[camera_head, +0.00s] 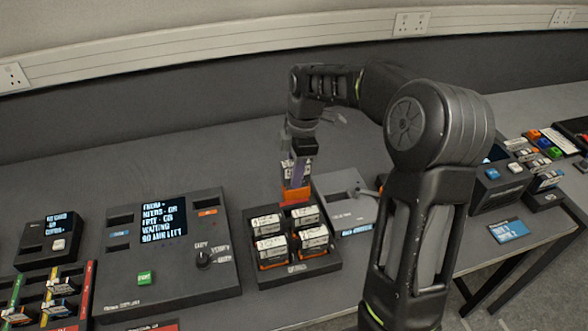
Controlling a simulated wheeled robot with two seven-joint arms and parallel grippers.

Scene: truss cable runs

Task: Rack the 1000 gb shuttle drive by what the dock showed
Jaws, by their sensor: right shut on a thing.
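My right gripper (301,150) points down behind the drive tray and is shut on a shuttle drive (297,177) with a pale label and an orange lower end. The drive is upright near the tray's back edge; I cannot tell whether it touches anything. The dark tray (296,269) holds several white-labelled drives. The held drive's label is unreadable. My left gripper is out of view.
A rack (88,290) with coloured strips and several drives is at lower left, below a small screened box (47,241). A grey unit (340,200) sits right of the tray, partly behind my arm. Another screened device (497,187) and a blue card (508,231) lie right.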

